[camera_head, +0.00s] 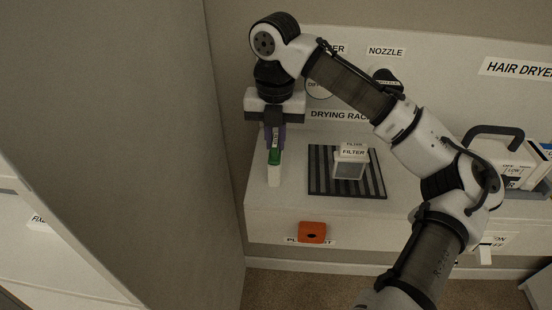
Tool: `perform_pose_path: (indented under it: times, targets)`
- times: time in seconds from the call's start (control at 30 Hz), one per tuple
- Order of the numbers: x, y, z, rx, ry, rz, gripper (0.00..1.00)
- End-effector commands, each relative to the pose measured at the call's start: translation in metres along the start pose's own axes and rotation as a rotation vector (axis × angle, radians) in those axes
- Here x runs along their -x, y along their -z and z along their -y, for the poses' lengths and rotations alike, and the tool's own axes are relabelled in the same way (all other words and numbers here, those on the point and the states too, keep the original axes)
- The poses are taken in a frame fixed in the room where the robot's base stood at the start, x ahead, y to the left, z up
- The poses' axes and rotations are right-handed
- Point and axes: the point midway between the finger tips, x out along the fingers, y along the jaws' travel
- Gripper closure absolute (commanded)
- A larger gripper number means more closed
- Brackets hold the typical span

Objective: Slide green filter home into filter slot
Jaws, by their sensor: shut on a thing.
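My gripper (274,140) points down at the left of the shelf, with its fingers closed around a narrow upright piece. The green part (274,157) of that piece shows just below the fingertips; I take it to be the green filter. A pale block (274,176) shows directly under the green; I cannot tell whether it is part of the same piece or a separate thing. A grey, white-topped piece labelled FILTER (350,163) stands on the striped drying rack (320,180), right of my gripper. I cannot make out the filter slot in this view.
A hair dryer unit with a black handle (494,133) stands at the right, partly behind my arm. An orange block (312,232) is on the shelf's front face. A tall grey panel (150,130) stands close left of my gripper. Bare shelf lies left of the rack.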

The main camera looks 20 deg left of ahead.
Motion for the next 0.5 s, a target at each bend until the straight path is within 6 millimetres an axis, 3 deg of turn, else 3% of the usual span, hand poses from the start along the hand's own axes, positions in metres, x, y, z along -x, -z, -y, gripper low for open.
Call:
perform_pose_path:
  times: [0.5]
  targets:
    - [0.0045,0.0000,-0.0001,0.000,-0.001,0.000,1.00]
